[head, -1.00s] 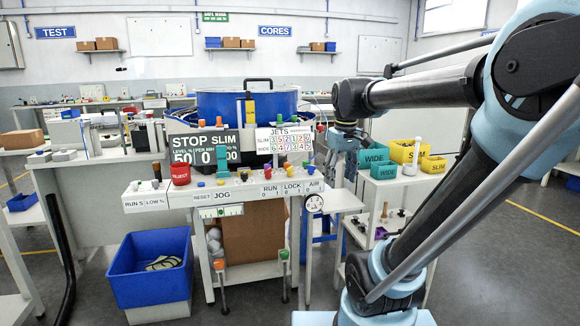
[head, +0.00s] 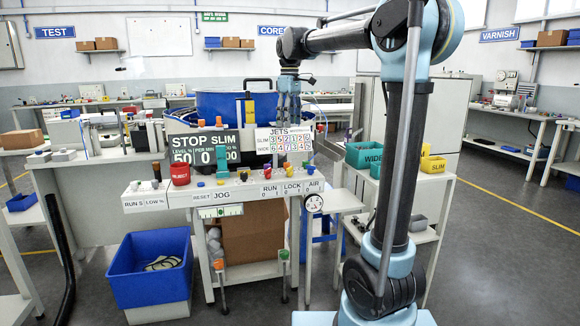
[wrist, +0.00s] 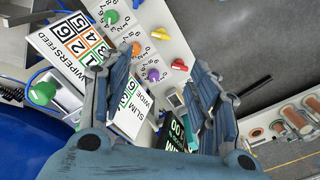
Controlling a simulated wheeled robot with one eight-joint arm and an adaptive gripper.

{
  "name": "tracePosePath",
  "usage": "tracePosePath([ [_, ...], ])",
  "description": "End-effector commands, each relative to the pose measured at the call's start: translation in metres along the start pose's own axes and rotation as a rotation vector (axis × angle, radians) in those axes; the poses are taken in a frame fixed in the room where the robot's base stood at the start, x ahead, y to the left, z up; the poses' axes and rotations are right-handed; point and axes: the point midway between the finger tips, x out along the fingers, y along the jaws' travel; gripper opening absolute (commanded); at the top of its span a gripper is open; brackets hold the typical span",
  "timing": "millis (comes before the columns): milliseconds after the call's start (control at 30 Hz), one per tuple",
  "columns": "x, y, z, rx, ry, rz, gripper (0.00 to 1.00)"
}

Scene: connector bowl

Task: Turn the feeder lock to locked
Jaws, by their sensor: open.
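The front panel (head: 240,190) carries the printed LOCK label (head: 292,188), with a small 1 and 0 below it, between RUN and AIR. Small coloured knobs stand along the panel above these labels; which one is the feeder lock, and its setting, I cannot tell. My gripper (head: 288,112) hangs pointing down behind and above the JETS board (head: 284,140), apart from the knobs. In the wrist view its fingers are spread and empty, with a purple knob (wrist: 153,75), a yellow knob (wrist: 160,34) and a red knob (wrist: 179,65) beyond them.
A blue drum (head: 225,104) stands behind the panel, close to my gripper. The STOP SLIM display (head: 203,150) and a red cup (head: 180,174) are at the left. Green and yellow bins (head: 364,155) stand on a side stand at the right.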

Motion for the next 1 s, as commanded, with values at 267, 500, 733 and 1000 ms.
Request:
tracePosePath([
  [267,0.035,0.000,0.000,-0.001,0.000,0.000,0.55],
  [500,0.077,0.000,0.000,0.000,0.000,0.000,0.55],
  [733,0.117,-0.001,0.000,0.000,0.000,0.000,0.55],
  [1000,0.156,0.000,0.000,0.000,0.000,0.000,0.55],
])
